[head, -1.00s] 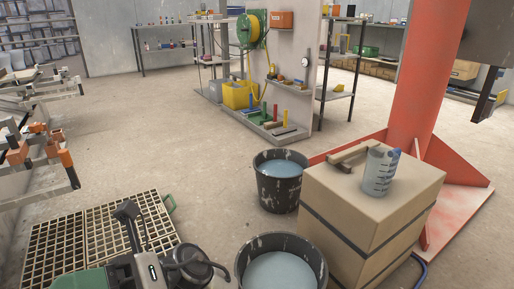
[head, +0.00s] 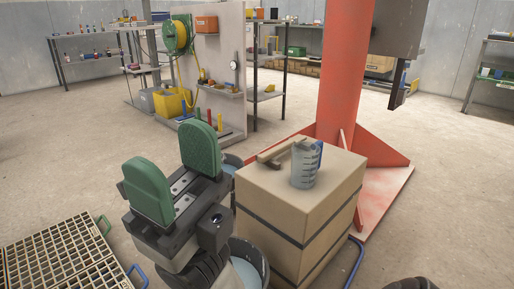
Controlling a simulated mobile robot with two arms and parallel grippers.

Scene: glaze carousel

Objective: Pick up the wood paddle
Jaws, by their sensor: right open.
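The wood paddle (head: 273,154) lies on top of a cardboard box (head: 290,195), beside a clear measuring jug (head: 305,165) with blue marks. It looks light brown, and the jug hides part of its right side. My right gripper (head: 173,168) is raised in front and to the left of the box, its two green pads wide apart with nothing between them. It is clear of the paddle. My left gripper is not in view.
A bucket (head: 250,262) of bluish liquid stands against the box's left side, and another is mostly hidden behind my gripper. A red column (head: 345,80) with a flared base rises behind the box. Grid crates (head: 60,260) lie at lower left.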

